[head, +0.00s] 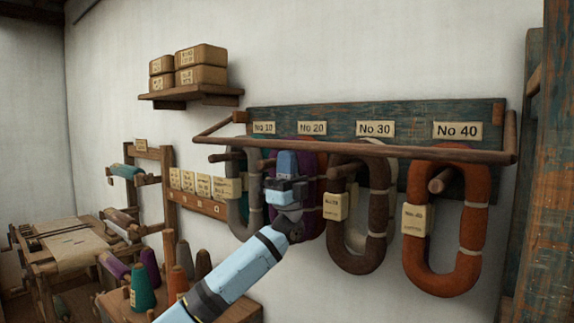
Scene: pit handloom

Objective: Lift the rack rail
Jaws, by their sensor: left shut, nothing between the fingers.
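The rack rail (410,152) is a long brown wooden bar across the front of the hank rack, with side arms joining it at both ends. It spans in front of the pegs, just below the number labels. My left gripper (287,158) reaches up from below, in front of the purple hank (314,200) under No 20. It is shut and empty, its tip just under or at the rail in the picture; I cannot tell if they touch. It hides part of the purple hank. My right gripper is out of view.
The blue-green rack board (405,115) carries labels No 10 to No 40. Brown (345,245) and orange (417,262) hanks hang on pegs. A shelf (190,94) with wrapped packs is upper left. Cones (142,285) stand on a low table, lower left. A wooden post stands right.

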